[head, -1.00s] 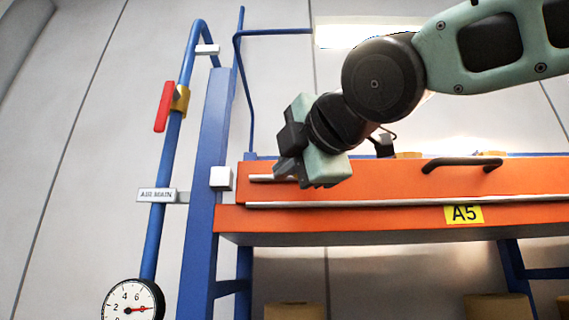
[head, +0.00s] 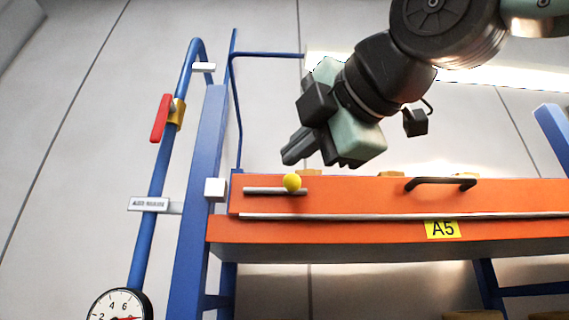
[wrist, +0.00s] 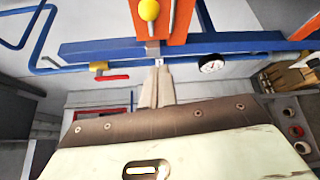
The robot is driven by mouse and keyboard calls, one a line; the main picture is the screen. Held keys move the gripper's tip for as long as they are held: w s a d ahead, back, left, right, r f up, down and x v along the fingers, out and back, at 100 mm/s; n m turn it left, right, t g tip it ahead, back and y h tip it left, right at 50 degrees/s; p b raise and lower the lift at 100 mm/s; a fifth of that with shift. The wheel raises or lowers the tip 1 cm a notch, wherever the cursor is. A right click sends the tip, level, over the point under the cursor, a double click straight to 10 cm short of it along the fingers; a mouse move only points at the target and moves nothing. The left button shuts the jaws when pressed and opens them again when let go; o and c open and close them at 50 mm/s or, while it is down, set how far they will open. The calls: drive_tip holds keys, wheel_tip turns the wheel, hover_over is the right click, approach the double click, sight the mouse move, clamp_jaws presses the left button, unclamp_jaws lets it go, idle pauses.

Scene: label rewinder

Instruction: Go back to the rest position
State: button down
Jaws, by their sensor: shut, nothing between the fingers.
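My gripper (head: 291,156) is in the upper middle of the head view, tilted down and to the left. Its fingers are shut with nothing between them. In the wrist view the two pale fingers (wrist: 157,87) lie together. Just below the fingertips in the head view is a yellow ball knob (head: 292,183) at a light metal strip (head: 262,191) on the orange shelf front (head: 350,197). The knob also shows at the top of the wrist view (wrist: 149,10), apart from the fingers.
A blue upright (head: 197,190) and a blue air pipe (head: 150,215) with a red valve handle (head: 160,118) and a gauge (head: 119,306) stand at the left. A black handle (head: 440,183) and yellow A5 label (head: 442,229) are on the orange front. Open space lies left of my gripper.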

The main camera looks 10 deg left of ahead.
drive_tip(key=shift+s+d, duration=0.1)
idle(0.6)
drive_tip(key=w+d+f+m+g+h, duration=0.25)
drive_tip(key=f+m, duration=0.25)
drive_tip(key=f, duration=1.1)
drive_tip(key=w+d+f+m+g+h, duration=0.1)
drive_tip(key=f+m+g+h, duration=0.3)
drive_tip(key=f, duration=1.2)
drive_tip(key=s+d+f+m+g+h, duration=0.1)
drive_tip(key=s+d+f+m, duration=0.3)
drive_tip(key=f, duration=0.4)
drive_tip(key=s+d+f+m+g+h, duration=0.2)
drive_tip(key=s+d+f+m+g, duration=0.1)
drive_tip(key=d+f, duration=0.3)
drive_tip(key=s+d+f+m+g+h, duration=0.1)
drive_tip(key=s+d+f+m, duration=0.4)
drive_tip(key=f, duration=0.6)
drive_tip(key=shift+s+g+h, duration=0.35)
drive_tip(key=shift+s+g, duration=0.2)
drive_tip(key=shift+s, duration=0.05)
